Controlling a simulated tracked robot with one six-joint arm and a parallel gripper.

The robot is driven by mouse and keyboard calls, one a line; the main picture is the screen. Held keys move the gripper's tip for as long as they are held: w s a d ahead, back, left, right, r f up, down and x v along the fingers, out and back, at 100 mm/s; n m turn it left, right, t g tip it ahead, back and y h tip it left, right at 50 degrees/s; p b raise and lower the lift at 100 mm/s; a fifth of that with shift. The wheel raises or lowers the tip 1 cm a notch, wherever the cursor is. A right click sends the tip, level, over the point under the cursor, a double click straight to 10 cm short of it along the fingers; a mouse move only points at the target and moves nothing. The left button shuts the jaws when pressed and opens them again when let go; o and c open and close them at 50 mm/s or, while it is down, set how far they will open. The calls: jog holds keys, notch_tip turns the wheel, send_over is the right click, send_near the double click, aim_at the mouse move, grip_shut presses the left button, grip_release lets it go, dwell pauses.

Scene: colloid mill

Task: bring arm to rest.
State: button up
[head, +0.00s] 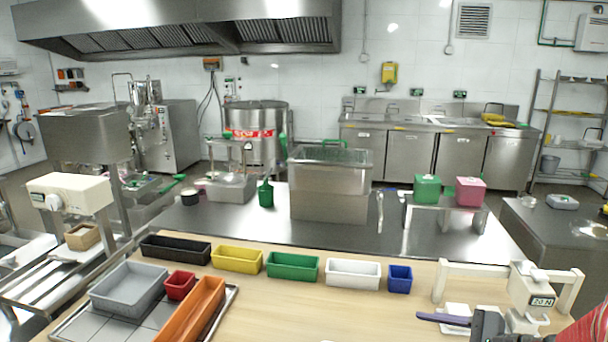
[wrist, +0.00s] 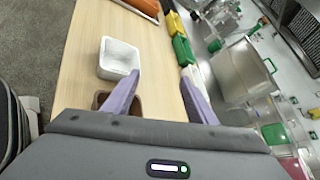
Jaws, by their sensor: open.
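My gripper (wrist: 160,76) is open in the wrist view, with two purple fingers spread apart and nothing between them. In the head view, my gripper (head: 442,319) shows at the lower right, with a purple finger pointing left over the wooden table (head: 310,318). It is beside a small white device with a display (head: 530,298); I cannot tell whether they touch. In the wrist view, a white container (wrist: 117,60) is near the left finger, and a brown container (wrist: 104,100) is partly hidden behind that finger.
A row of black (head: 176,249), yellow (head: 237,260), green (head: 292,267), white (head: 352,274) and blue (head: 400,279) bins lines the table's back edge. Grey (head: 127,288), red (head: 180,285) and orange (head: 200,312) bins stand on the left. The table's middle front is clear.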

jog(key=s+a+r+n+g+h, duration=0.2)
jog(key=s+a+n+g, duration=0.4)
jog(key=s+a+n, duration=0.5)
jog(key=s+r+n+t+h, duration=0.2)
jog(key=s+r+n+h, duration=0.3)
jog(key=n, duration=0.4)
jog(key=shift+s+a+h, duration=0.3)
jog(key=shift+s+h, duration=0.15)
jog(key=shift+h, duration=0.65)
